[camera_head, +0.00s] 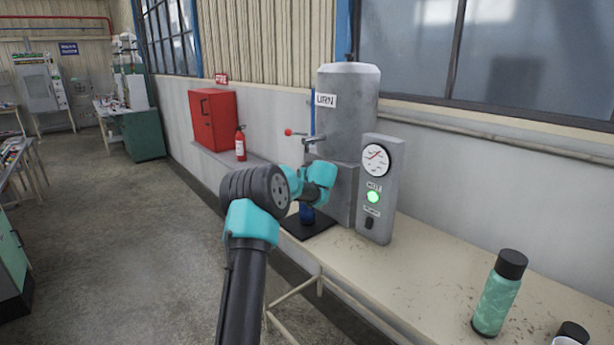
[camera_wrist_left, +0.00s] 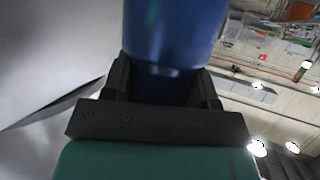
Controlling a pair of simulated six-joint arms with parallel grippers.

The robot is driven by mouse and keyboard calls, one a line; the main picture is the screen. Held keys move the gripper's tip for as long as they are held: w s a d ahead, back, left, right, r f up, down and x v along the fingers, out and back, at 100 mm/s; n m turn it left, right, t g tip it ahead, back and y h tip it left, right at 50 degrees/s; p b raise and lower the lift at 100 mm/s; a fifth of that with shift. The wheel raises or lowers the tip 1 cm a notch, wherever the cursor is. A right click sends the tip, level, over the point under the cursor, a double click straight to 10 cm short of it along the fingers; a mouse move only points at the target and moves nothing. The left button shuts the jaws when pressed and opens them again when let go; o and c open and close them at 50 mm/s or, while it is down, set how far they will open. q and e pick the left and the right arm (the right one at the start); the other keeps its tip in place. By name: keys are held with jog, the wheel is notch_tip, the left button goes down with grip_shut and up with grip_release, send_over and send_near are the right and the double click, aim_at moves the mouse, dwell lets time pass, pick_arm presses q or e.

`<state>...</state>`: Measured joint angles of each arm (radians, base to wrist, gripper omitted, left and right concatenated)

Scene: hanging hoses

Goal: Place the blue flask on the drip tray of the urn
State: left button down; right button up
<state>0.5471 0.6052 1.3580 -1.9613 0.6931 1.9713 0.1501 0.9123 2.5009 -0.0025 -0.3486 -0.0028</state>
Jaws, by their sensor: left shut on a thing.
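The blue flask (camera_wrist_left: 172,35) fills the top middle of the left wrist view, between the dark jaws of my left gripper (camera_wrist_left: 168,88), which is shut on it. In the head view only a small blue part of the flask (camera_head: 307,212) shows below my left arm, which hides the gripper and most of the flask. The urn (camera_head: 347,100) is a grey cylinder with a red-knobbed tap lever. The black drip tray (camera_head: 298,226) lies on the bench at the urn's foot, under the flask. I cannot tell whether flask and tray touch. My right gripper is not in view.
A control panel (camera_head: 381,190) with a gauge and a lit green lamp stands right of the urn. A green flask with black lid (camera_head: 497,295) stands on the bench (camera_head: 430,270), with another dark-lidded container (camera_head: 571,334) at the corner. The bench between is clear.

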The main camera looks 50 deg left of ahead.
pick_arm(q)
jog(key=shift+c, duration=2.1)
grip_release()
jog(key=shift+f, duration=0.1)
jog(key=v, duration=1.2)
